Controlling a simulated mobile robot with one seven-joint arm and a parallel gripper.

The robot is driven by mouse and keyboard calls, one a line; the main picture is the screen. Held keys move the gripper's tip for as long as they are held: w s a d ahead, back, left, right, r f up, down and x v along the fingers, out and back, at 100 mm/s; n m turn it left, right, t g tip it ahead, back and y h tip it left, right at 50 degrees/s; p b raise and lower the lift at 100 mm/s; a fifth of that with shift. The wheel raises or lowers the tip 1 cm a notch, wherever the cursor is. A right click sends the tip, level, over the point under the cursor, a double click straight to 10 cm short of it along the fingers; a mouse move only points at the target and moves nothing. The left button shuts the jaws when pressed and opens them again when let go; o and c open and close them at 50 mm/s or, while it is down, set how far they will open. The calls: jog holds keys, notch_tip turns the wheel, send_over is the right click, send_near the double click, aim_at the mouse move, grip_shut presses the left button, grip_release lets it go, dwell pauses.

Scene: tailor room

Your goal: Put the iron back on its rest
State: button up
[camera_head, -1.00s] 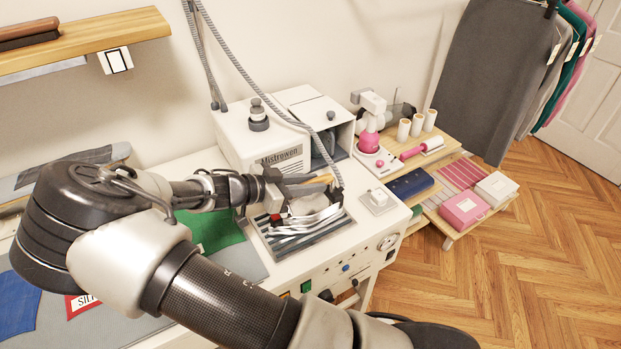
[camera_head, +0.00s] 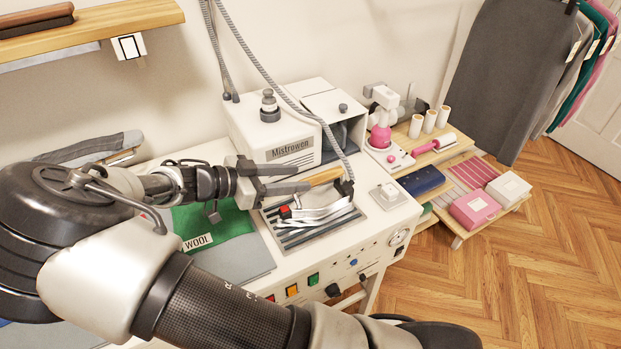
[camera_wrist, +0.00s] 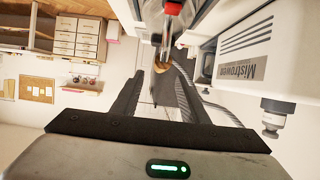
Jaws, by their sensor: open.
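The silver iron (camera_head: 322,208) has a wooden handle (camera_head: 326,177) and a red part at its left end. It lies on the dark, striped metal rest (camera_head: 292,238) set into the white station top, with a grey hose rising from its right end. My gripper (camera_head: 298,177) is just left of the handle, its two fingers spread and nothing visible between them. In the wrist view, the handle's tan end (camera_wrist: 161,57) shows beyond the open fingers (camera_wrist: 160,95). The underside of the iron is hidden, so exact contact with the rest cannot be told.
The white Mistrowen steam unit (camera_head: 262,135) stands close behind my gripper. A green WOOL cloth (camera_head: 222,222) lies to the left. A small white switch box (camera_head: 388,195) sits right of the rest. Low shelves with a pink box (camera_head: 474,208) stand further right.

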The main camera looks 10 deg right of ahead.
jog(key=shift+v, duration=1.75)
jog(key=shift+s+a, duration=0.1)
jog(key=shift+a, duration=0.35)
